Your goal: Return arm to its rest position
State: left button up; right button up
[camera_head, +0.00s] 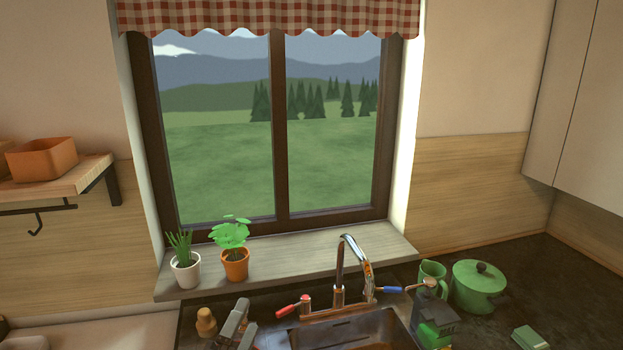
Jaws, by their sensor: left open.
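My left gripper (240,322) shows at the bottom edge of the head view, left of the sink (350,330). Its two grey fingers point up and are apart, with nothing seen between them. The rest of my left arm is cut off below the frame. A tan wooden-looking knobbed object (206,322) stands just left of the gripper; I cannot tell whether they touch. My right gripper is not in view.
A tap (342,270) with a red handle (288,310) and a blue handle (392,290) rises behind the sink. Two potted plants (186,270) (234,262) stand on the sill. A dark bottle (432,312), green mug (432,272) and green pot (478,288) stand at right.

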pick_arm(q)
jog(key=s+a+f+n+g+y, duration=0.4)
jog(key=a+f+n, duration=0.1)
jog(key=f+n, duration=0.25)
jog(key=s+a+f+n+g+y, duration=0.3)
jog(key=s+a+f+n+g, duration=0.15)
jog(key=f+n, duration=0.35)
jog(key=s+a+f+n+g+h, duration=0.15)
jog(key=s+f+g, duration=0.3)
jog(key=s, duration=0.45)
jog(key=s+f+n+g+y, duration=0.1)
jog(key=s+f+n+g, duration=0.25)
jog(key=s+f, duration=0.4)
notch_tip(320, 180, down, 32)
jog(key=g+b, duration=0.1)
jog(key=b, duration=0.4)
jog(key=s+a+f+g+b, duration=0.1)
jog(key=s+f+b, duration=0.1)
jog(key=s+f, duration=0.8)
jog(key=s+a+f+b, duration=0.2)
jog(key=s+f, duration=0.8)
jog(key=f, duration=0.7)
jog(key=shift+a+m+g+b, duration=0.15)
jog(key=shift+m+g+b, duration=0.2)
jog(key=shift+m+b, duration=0.15)
